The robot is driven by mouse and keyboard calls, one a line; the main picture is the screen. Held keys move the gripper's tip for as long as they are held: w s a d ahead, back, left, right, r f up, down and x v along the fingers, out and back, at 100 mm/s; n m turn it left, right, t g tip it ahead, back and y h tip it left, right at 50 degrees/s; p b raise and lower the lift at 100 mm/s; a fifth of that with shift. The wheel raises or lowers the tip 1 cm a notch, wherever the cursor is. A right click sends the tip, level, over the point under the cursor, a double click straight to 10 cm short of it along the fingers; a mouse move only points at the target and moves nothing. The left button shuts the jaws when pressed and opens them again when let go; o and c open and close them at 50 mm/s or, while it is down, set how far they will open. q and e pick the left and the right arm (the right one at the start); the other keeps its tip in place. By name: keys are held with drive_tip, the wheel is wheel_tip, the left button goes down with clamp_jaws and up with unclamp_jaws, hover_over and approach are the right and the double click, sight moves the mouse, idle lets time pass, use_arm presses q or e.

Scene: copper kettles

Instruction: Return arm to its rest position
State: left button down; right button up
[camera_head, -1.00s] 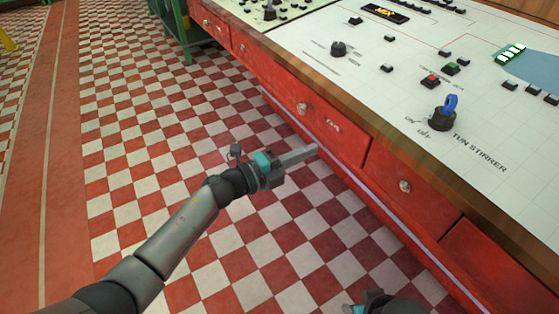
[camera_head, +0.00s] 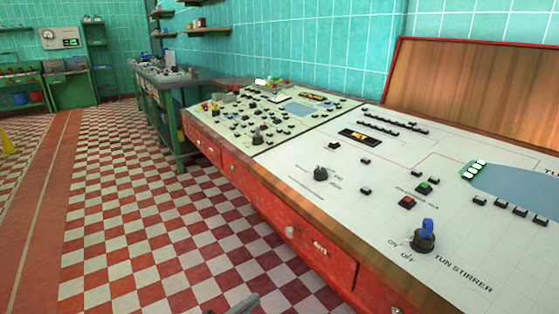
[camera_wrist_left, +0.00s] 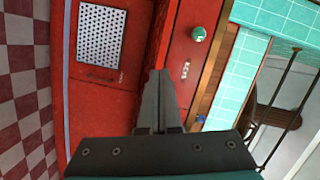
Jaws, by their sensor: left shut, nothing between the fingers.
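My left gripper (camera_wrist_left: 160,78) is shut and empty, its two grey fingers pressed together in the left wrist view. In that view it points along the red front of the console, beside a drawer with a round knob (camera_wrist_left: 199,34). In the head view only a small grey part of my left gripper (camera_head: 250,300) shows at the bottom edge, over the checkered floor and left of the console. The rest of my left arm is out of that view. My right gripper is not in view.
The control console (camera_head: 330,215) runs along the right with red drawers below its wooden edge. On it are a blue stirrer switch (camera_head: 427,230), a red button (camera_head: 407,202) and a green button (camera_head: 424,188). A green workbench (camera_head: 165,80) stands further back. The checkered floor (camera_head: 130,200) at left is clear.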

use_arm(q)
drive_tip(key=s+a+f+n+g+y+p, duration=0.2)
drive_tip(key=s+a+f+n+y, duration=0.4)
drive_tip(key=f, duration=0.4)
drive_tip(key=s+a+f+n+g+y+p, duration=0.1)
drive_tip(key=s+a+f+n+y+p, duration=0.25)
drive_tip(key=s+a+f+n, duration=0.45)
drive_tip(key=s+a+f+n+g+y+p, duration=0.1)
drive_tip(key=s+f+n+g, duration=0.2)
drive_tip(key=s, duration=0.9)
drive_tip(key=s+a+f+n+g+y+p, duration=0.1)
drive_tip(key=s+f+n+g, duration=0.2)
drive_tip(key=s, duration=0.9)
wheel_tip(320, 180, down, 3)
drive_tip(key=shift+s+a+f+g, duration=0.15)
drive_tip(key=shift+s+f+g, duration=0.1)
drive_tip(key=shift+g, duration=0.35)
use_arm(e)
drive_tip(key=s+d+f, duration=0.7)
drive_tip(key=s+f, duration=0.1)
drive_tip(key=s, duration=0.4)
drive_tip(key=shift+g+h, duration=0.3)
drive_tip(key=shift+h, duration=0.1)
use_arm(q)
drive_tip(key=shift+y, duration=0.25)
